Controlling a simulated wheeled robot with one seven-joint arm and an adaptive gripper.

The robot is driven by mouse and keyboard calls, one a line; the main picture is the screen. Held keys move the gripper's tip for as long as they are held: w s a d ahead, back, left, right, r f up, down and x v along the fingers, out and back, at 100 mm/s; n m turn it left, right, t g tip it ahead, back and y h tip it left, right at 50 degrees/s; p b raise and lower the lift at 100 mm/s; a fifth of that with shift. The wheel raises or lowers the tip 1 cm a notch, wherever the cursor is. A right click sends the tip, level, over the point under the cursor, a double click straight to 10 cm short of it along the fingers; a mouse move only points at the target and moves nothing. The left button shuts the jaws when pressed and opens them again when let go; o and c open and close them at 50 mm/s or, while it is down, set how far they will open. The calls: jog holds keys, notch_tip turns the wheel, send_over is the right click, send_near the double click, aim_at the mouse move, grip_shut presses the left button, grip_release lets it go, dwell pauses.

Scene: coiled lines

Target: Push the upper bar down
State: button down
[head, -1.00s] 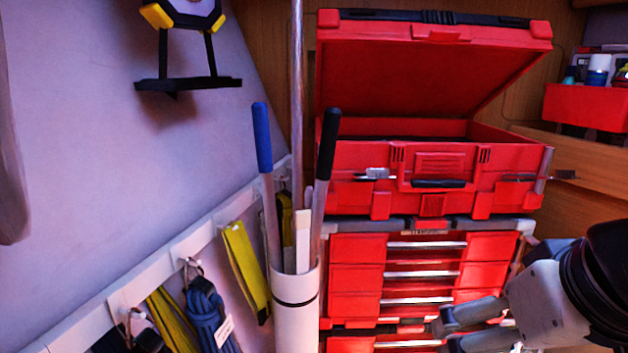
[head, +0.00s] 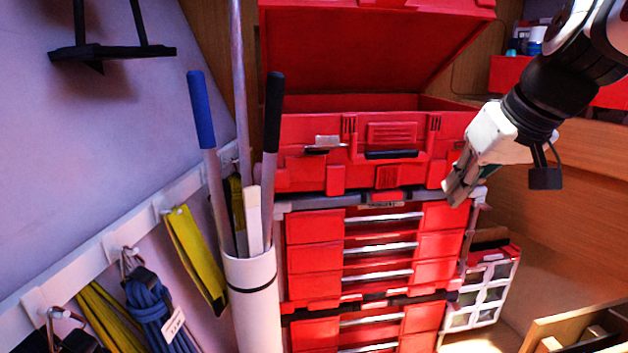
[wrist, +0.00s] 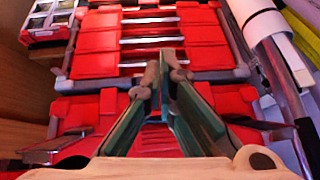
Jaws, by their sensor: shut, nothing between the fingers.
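Several silver bars run across the drawers of the red tool stack; the topmost one (head: 384,218) is level, just below the open red case (head: 400,165). In the wrist view, which shows the stack upside down, the bar nearest the case (wrist: 152,63) lies just beyond the fingertips. A silver latch piece (head: 327,141) is on the left of the case's front. My gripper (head: 452,196) is shut and empty, pointing down-left in front of the case's lower right corner. It also shows in the wrist view (wrist: 163,72). I cannot tell whether it touches anything.
A white tube (head: 254,305) with blue- and black-gripped poles stands left of the stack. Yellow straps (head: 195,255) and blue coiled rope (head: 158,310) hang from a wall rail. An organizer (head: 485,290) stands at the lower right. The case lid (head: 370,45) stands open.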

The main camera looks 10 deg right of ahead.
jog(key=w+d+t+b, duration=0.1)
jog(key=w+d, duration=0.3)
jog(key=d, duration=0.4)
jog(key=w+d+f+b, duration=0.1)
jog(key=w+d, duration=0.3)
jog(key=d, duration=0.4)
jog(key=w+d+t+h+b, duration=0.1)
jog(key=w+d, duration=0.3)
jog(key=d, duration=0.4)
jog(key=shift+d+f+t+b, duration=0.3)
jog(key=shift+d+f+b, duration=0.05)
jog(key=shift+b, duration=0.15)
jog(key=shift+d, duration=0.1)
jog(key=shift+w, duration=0.1)
